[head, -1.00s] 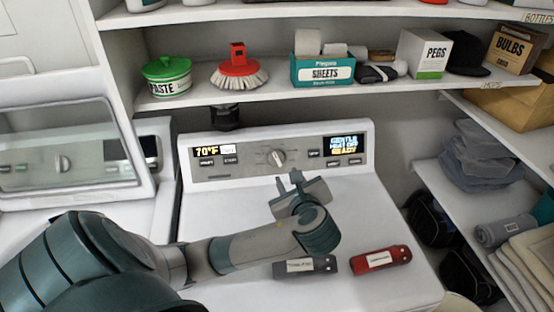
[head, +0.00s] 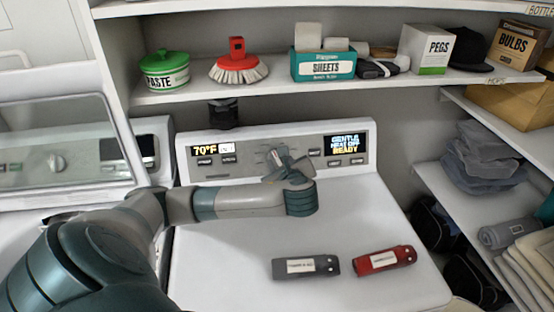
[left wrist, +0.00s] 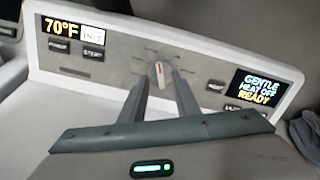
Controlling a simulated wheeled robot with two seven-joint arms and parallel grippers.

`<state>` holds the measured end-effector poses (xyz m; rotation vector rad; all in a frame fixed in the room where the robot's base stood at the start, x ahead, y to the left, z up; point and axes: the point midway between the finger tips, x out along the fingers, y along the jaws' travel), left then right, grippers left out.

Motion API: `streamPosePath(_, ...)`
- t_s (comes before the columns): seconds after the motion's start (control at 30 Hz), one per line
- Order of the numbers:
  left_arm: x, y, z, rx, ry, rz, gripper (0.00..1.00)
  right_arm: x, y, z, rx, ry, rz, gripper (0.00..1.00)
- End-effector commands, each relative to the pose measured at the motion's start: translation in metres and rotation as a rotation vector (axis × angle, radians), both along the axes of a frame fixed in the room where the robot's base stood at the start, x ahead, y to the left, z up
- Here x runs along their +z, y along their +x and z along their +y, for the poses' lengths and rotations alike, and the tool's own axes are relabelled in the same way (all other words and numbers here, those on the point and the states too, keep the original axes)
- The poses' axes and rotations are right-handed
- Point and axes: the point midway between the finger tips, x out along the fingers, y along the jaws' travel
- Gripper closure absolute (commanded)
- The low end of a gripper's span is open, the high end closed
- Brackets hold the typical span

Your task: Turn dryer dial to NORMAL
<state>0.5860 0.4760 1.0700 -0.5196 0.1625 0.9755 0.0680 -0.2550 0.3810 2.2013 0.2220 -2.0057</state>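The dryer dial (left wrist: 160,74) is a light knob with a red mark on the dryer's grey control panel. In the left wrist view it shows between the tips of my left gripper (left wrist: 161,84). The fingers are apart, one on each side, with a narrow gap showing; contact is unclear. In the head view my left gripper (head: 280,157) is at the panel and partly covers the dial. The right display (left wrist: 260,89) reads GENTLE, HEAT OFF, READY. The left display (left wrist: 61,27) reads 70°F. The labels around the dial are too small to read. My right gripper is out of view.
A grey labelled object (head: 306,267) and a red one (head: 385,261) lie on the white dryer top (head: 340,225). The shelf above holds a green pot (head: 164,70), a red brush (head: 238,62) and boxes.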

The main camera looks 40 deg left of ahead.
Motion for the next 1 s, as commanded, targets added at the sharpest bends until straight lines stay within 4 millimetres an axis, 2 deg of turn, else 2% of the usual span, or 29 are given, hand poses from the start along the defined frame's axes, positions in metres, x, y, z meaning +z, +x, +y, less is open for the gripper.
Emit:
streamPosePath(0.1, -0.005, 0.01, 0.015, 0.002, 0.002, 0.003, 0.71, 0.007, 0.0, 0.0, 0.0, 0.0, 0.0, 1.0)
streamPosePath(0.3, -0.013, 0.021, 0.029, 0.001, 0.0, 0.002, 0.71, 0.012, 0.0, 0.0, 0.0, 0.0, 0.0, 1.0)
streamPosePath(0.7, -0.016, 0.025, 0.033, 0.0, -0.001, 0.0, 0.71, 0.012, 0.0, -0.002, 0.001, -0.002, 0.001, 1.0)
streamPosePath(0.73, -0.016, 0.025, 0.033, 0.0, -0.001, 0.0, 0.73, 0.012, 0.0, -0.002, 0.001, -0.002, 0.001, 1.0)
streamPosePath(0.83, -0.016, 0.025, 0.033, 0.0, -0.001, 0.0, 0.97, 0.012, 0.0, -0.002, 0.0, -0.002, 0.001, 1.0)
streamPosePath(0.87, -0.016, 0.025, 0.033, 0.0, -0.001, 0.0, 1.0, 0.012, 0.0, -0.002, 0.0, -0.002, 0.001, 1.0)
streamPosePath(1.0, -0.016, 0.025, 0.033, 0.0, -0.001, 0.0, 1.0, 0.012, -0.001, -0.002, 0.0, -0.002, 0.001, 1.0)
